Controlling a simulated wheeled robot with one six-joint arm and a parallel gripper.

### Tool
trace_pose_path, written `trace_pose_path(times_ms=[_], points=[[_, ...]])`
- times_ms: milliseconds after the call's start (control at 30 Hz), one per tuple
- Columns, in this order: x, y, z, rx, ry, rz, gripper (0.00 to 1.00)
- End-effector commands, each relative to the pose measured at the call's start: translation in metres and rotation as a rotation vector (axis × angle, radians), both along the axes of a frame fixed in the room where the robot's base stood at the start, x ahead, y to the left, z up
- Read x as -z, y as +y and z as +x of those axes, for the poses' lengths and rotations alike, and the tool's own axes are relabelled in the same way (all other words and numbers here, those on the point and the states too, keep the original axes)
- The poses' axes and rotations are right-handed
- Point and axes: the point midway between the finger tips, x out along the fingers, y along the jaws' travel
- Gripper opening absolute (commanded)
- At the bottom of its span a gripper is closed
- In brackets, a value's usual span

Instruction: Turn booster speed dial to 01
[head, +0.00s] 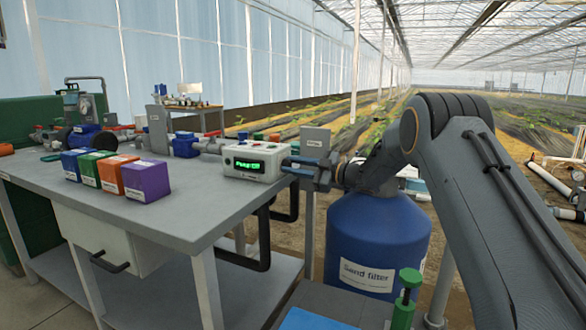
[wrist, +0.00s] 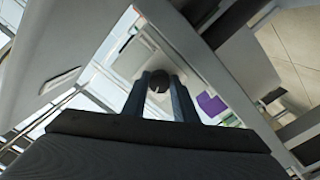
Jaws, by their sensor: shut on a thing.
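A white control box (head: 257,161) stands at the right end of the grey bench, with a green lit display (head: 248,165). The display seems to start with "Pump"; its last characters are too small to read surely. My gripper (head: 293,165) reaches in from the right and meets the box's right side. In the wrist view, my gripper (wrist: 159,76) has its two blue-grey fingers shut on a dark round knob (wrist: 158,84), apparently the booster speed dial, on the pale box. The dial is hidden in the head view, and I see no scale marks on it.
Blue, green, orange and purple boxes (head: 146,181) stand in a row on the grey bench (head: 190,215), left of the control box. A blue sand filter tank (head: 375,245) stands below my arm. Pipes and valves (head: 185,146) line the bench's back.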

Motion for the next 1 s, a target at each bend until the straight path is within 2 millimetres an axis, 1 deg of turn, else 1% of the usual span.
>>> trace_pose_path(times_ms=[300,500,700,1000], points=[[0.0017,-0.0004,0.0008,-0.001,-0.275,-0.101,0.03],[0.0013,-0.0005,0.0011,0.0,-0.425,-0.155,0.03],[0.0012,-0.0006,0.0013,0.0,-0.533,-0.194,0.03],[0.001,-0.0007,0.0012,0.0,-0.612,-0.223,0.03]])
